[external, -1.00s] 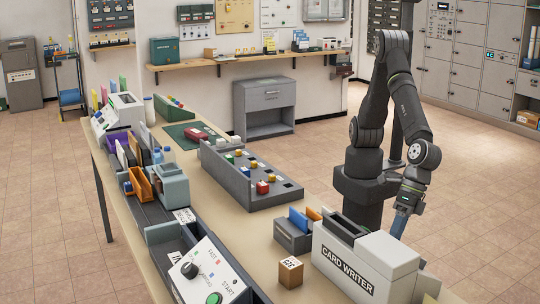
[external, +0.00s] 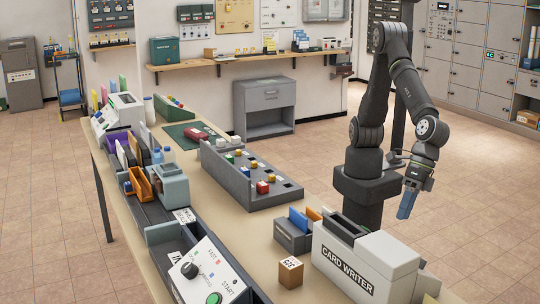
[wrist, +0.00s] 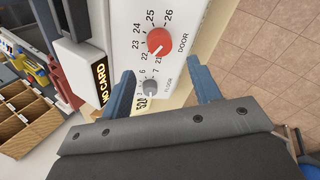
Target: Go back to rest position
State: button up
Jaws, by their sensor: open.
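My gripper (external: 407,206) hangs from my arm at the right, beside and above the back end of the white card writer (external: 350,263). In the wrist view its two blue fingers (wrist: 160,72) are spread apart with nothing held between them. Past the fingers I see a white panel with a red knob labelled DOOR (wrist: 160,42) and a grey knob labelled FLOOR (wrist: 150,88). A dark display reading NO CARD (wrist: 99,82) is to their left. The fingers appear clear of the knobs.
A small grey bin with cards (external: 293,234) and a brown box (external: 290,271) stand by the card writer. A grey tray with colored blocks (external: 222,170) and a control box with a START button (external: 205,272) are further left. The floor right of my arm is open.

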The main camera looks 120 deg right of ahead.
jog(key=v, duration=1.1)
jog(key=x, duration=1.8)
jog(key=shift+w+f, duration=0.1)
jog(key=shift+f, duration=0.05)
jog(key=n, duration=0.3)
jog(key=shift+n+h, duration=0.4)
jog(key=n, duration=0.3)
jog(key=shift+n+h, duration=0.3)
jog(key=shift+n, duration=0.1)
jog(key=v, duration=1)
jog(key=shift+r, duration=0.25)
jog(key=shift+c, duration=0.5)
